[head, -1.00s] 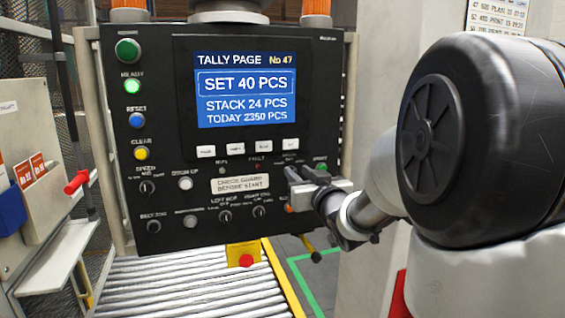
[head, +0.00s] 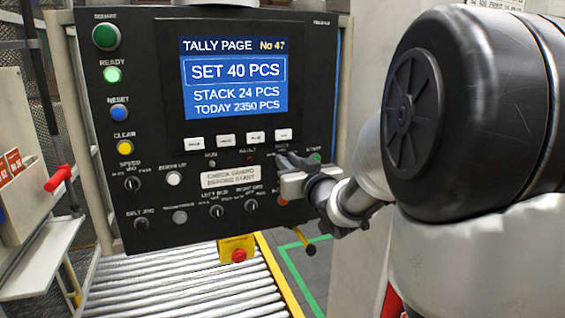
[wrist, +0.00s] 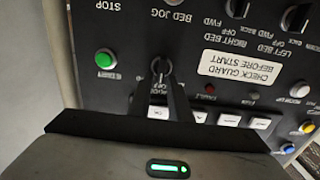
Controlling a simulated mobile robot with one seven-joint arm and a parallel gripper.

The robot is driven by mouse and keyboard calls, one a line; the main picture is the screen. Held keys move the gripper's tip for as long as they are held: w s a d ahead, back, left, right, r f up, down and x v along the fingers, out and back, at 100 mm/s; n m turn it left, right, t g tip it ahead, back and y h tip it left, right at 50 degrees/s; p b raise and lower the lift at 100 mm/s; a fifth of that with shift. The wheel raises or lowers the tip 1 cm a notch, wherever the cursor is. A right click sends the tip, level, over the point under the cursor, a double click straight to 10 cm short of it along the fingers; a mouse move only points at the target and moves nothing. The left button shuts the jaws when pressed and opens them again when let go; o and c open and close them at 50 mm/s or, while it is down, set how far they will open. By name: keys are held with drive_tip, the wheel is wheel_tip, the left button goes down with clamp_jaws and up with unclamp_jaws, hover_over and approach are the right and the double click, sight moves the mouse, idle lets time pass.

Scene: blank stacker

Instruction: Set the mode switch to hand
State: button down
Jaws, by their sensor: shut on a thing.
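The mode switch, a small black rotary knob (wrist: 161,67), sits on the dark control panel (head: 150,75), left of the green start button (head: 316,157) in the head view. My gripper (head: 289,160) is at the panel's lower right, its dark fingers shut on the knob. In the wrist view, which is upside down, the fingers reach up to the knob. The fingers hide part of the knob and its printed positions, so I cannot tell which position it points to.
Other knobs, such as the speed knob (head: 132,184), and lit buttons sit left of my gripper. The screen (head: 235,80) is above. A roller conveyor (head: 185,285) runs below. A red handle (head: 59,178) sticks out at the left.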

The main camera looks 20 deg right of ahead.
drive_tip(key=shift+a+f+n+b, duration=0.1)
drive_tip(key=shift+n+b, duration=0.2)
drive_tip(key=shift+b, duration=0.15)
drive_tip(key=shift+a+f+n+b, duration=0.15)
drive_tip(key=shift+n+b, duration=1.2)
drive_tip(key=shift+b, duration=0.3)
drive_tip(key=shift+a+f+n+b, duration=0.1)
drive_tip(key=shift+a+n+b, duration=0.05)
drive_tip(key=shift+n+b, duration=1.35)
drive_tip(key=shift+a+f+n+b, duration=0.15)
drive_tip(key=shift+n+b, duration=1.1)
drive_tip(key=shift+b, duration=0.5)
drive_tip(key=shift+f, duration=0.1)
drive_tip(key=c, duration=1.9)
unclamp_jaws()
drive_tip(key=shift+d, duration=0.15)
drive_tip(key=shift+o, duration=0.2)
drive_tip(key=shift+a+r, duration=0.2)
